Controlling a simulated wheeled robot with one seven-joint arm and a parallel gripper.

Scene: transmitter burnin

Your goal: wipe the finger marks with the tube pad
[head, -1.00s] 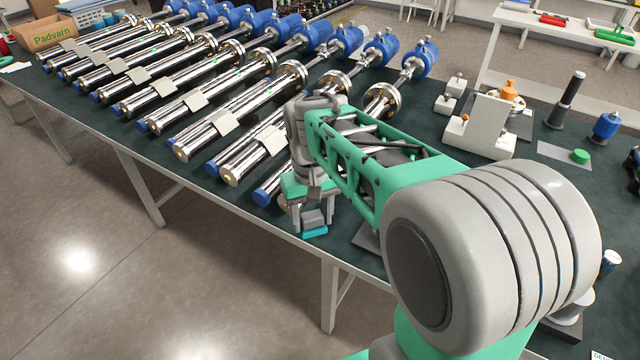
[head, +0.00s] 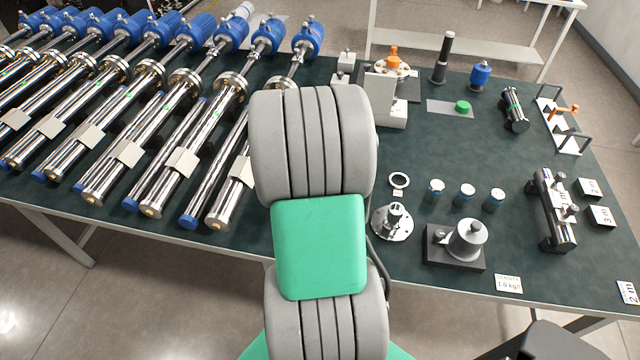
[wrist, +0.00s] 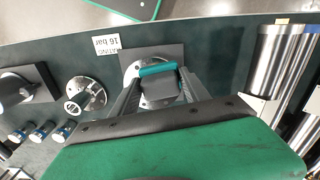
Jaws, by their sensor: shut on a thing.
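In the wrist view my gripper (wrist: 160,82) is shut on the tube pad (wrist: 157,69), a grey block with a teal strip along its edge. The pad is in front of a grey plate with a round metal flange; I cannot tell whether it touches. A shiny steel tube (wrist: 283,60) lies to the right, apart from the pad. In the head view my arm hides the gripper and pad. Several steel tubes (head: 207,168) with blue heads lie in a row on the left. I cannot make out finger marks on any tube.
The dark green table (head: 560,110) carries a white fixture with an orange knob (head: 390,88), several small jars (head: 467,192), a flange piece (head: 393,220), and a weight on a black base (head: 466,240). A rating card (wrist: 106,44) lies near the flange. The table's right-centre has free room.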

